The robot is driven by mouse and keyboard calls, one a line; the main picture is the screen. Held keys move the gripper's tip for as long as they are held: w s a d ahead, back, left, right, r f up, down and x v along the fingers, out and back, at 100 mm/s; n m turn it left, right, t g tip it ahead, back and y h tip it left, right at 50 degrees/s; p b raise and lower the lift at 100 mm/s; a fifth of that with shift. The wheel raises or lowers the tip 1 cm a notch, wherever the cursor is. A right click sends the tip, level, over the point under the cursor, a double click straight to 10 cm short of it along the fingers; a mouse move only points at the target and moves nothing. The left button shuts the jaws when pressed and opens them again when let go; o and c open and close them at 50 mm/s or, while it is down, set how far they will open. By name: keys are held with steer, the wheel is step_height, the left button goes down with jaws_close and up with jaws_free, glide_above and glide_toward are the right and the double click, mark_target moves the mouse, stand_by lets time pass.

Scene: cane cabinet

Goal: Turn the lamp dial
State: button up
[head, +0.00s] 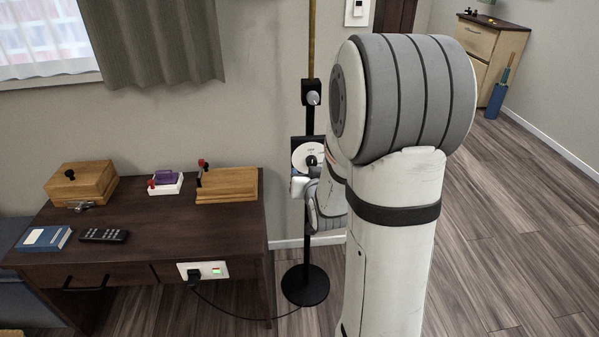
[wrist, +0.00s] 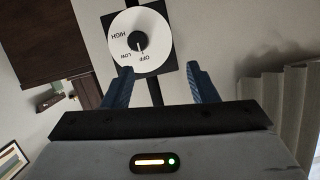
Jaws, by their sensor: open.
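The lamp dial is a white disc (wrist: 155,27) on a black square plate, marked HIGH, LOW and OFF, with a black knob (wrist: 138,41) at its centre. The labels appear upside down in the wrist view, and the knob's white pointer line points towards OFF. In the head view the disc (head: 301,151) sits on the lamp's black pole (head: 307,245), partly behind my arm. My gripper (wrist: 160,68) is open, its blue fingers apart and empty. In the wrist view the knob lies beyond the fingertips, nearer the left finger; contact is not visible.
A dark wooden desk (head: 170,240) stands left of the lamp, with wooden boxes, a remote (head: 104,235) and a book (head: 44,238) on it. A black cord (head: 240,317) runs from the desk socket (head: 203,270) towards the round lamp base (head: 305,286).

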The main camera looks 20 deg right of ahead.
mark_target(312, 164)
steer(key=d+f+m+t+h+b, duration=0.1)
steer(key=d+f+t+b, duration=0.2)
steer(key=f, duration=0.2)
steer(key=shift+r+b+x, duration=0.1)
steer(key=shift+b+x, duration=0.05)
steer(key=shift+x, duration=2)
steer(key=shift+r+b+x, duration=0.15)
steer(key=shift+x, duration=2.05)
steer(key=shift+d, duration=0.15)
steer(key=shift+c, duration=0.4)
steer(key=c, duration=0.9)
